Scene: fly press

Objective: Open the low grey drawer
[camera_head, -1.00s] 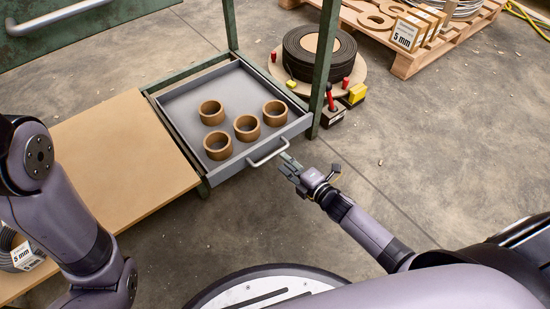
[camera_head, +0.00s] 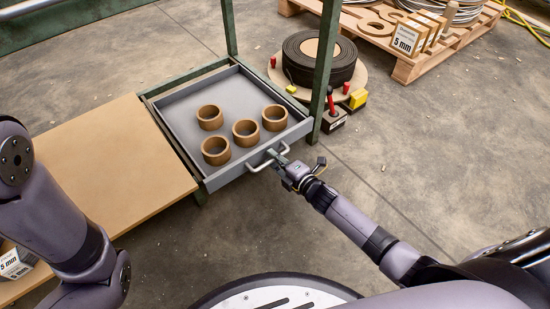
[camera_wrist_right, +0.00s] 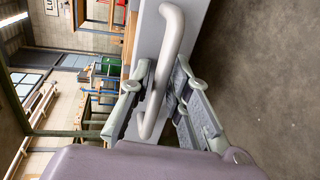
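The low grey drawer (camera_head: 182,108) sits in a green metal frame, its open top showing several brown rings inside. My right gripper (camera_head: 281,155) is at the handle's right part. In the wrist view its two fingers (camera_wrist_right: 156,98) are apart, one on each side of the handle, with a gap visible. My left arm shows at the left, but its gripper is out of view.
A brown board (camera_head: 110,160) lies left of the drawer. A black coil (camera_head: 318,62) stands behind the right post (camera_head: 325,75), with red and yellow items near it. A pallet (camera_head: 405,60) is at the back right. The concrete floor in front of the drawer is clear.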

